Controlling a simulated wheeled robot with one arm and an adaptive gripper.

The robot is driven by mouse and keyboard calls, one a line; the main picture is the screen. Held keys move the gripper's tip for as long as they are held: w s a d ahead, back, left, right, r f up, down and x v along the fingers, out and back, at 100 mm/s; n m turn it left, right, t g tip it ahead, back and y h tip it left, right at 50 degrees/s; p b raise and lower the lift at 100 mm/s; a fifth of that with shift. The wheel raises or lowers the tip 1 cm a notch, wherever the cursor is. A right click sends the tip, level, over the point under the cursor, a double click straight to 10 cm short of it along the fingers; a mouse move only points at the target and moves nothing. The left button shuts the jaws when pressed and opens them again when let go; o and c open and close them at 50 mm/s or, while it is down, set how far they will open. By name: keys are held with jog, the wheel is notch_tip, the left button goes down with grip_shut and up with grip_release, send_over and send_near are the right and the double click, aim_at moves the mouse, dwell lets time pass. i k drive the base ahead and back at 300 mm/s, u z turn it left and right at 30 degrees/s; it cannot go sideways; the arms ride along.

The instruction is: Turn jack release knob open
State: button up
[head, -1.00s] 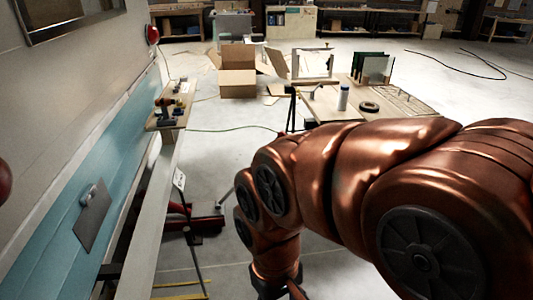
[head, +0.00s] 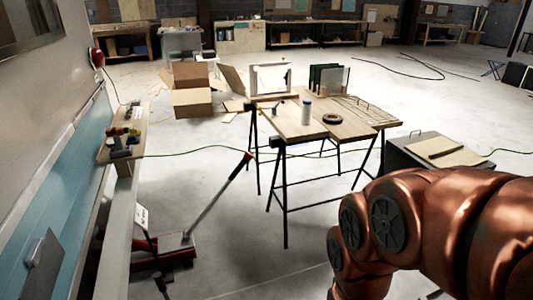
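A red floor jack (head: 172,246) stands on the concrete floor beside the camper, at the lower left of the head view. The release knob cannot be made out at this size. My copper-coloured arm fills the lower right, to the right of the jack and apart from it. My gripper is out of the picture, below the lower edge.
The camper's blue and cream side (head: 60,200) runs along the left, with a small shelf (head: 128,150) of items. A trestle worktable (head: 310,125) stands beyond the jack, right of its handle. A dark cabinet (head: 435,160) is at the right. Floor between jack and table is clear.

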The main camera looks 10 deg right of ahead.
aim_at(248, 155)
jog(key=z, duration=0.5)
jog(key=i, duration=2.2)
jog(key=z, duration=0.6)
jog(key=i, duration=0.5)
jog(key=u, duration=2.75)
